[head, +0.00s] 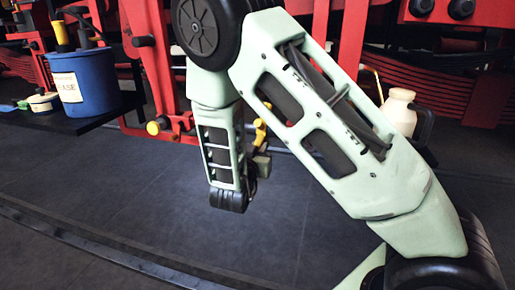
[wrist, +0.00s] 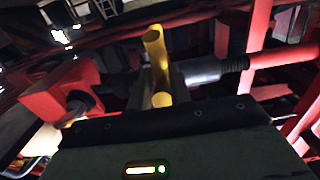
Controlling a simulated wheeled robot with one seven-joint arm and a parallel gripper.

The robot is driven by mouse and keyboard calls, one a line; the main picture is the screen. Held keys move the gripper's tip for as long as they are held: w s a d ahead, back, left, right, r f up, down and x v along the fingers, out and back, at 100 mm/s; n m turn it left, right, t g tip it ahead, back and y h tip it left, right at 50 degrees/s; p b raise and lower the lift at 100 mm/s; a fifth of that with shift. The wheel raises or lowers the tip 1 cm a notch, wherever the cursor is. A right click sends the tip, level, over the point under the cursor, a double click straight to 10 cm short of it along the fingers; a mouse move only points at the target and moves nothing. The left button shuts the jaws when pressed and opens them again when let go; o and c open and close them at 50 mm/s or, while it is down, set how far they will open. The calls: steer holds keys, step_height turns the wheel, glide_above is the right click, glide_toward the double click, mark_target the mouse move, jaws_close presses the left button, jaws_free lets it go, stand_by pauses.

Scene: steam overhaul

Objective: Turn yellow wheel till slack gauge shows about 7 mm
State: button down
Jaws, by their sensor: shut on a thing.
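The yellow wheel (wrist: 154,48) shows in the wrist view only as a tube-like piece, rising from between my dark jaws. In the head view a small yellow part of it (head: 260,129) shows beside my forearm; the rest is hidden. My gripper (wrist: 160,82) is shut on this yellow piece. In the head view my gripper (head: 262,163) is small and partly behind my arm. A grey shaft with a threaded end (wrist: 205,71) runs right from behind the jaws into a red rod. I cannot make out a slack gauge or its reading.
Red frame bars (head: 152,70) stand close behind my arm. A blue bucket (head: 82,82) sits on a dark shelf at left, with small items beside it. A cream bottle (head: 398,110) is at right. The dark floor (head: 120,180) in front is clear.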

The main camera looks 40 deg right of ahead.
steer(key=shift+d+f, duration=0.15)
steer(key=shift+f, duration=0.15)
steer(key=shift+w+d+f+b, duration=0.2)
steer(key=shift+d+f+b, duration=0.05)
steer(key=shift+f+b, duration=0.25)
steer(key=shift+w+d+f+b, duration=0.25)
steer(key=shift+f+b, duration=0.1)
steer(key=shift+f, duration=0.15)
steer(key=shift+d, duration=0.1)
steer(key=shift+w+d+f+b, duration=0.2)
steer(key=shift+d+f+b, duration=0.1)
steer(key=shift+f+b, duration=0.15)
steer(key=c, duration=1.2)
jaws_free()
steer(key=shift+c, duration=0.2)
steer(key=shift+a, duration=0.1)
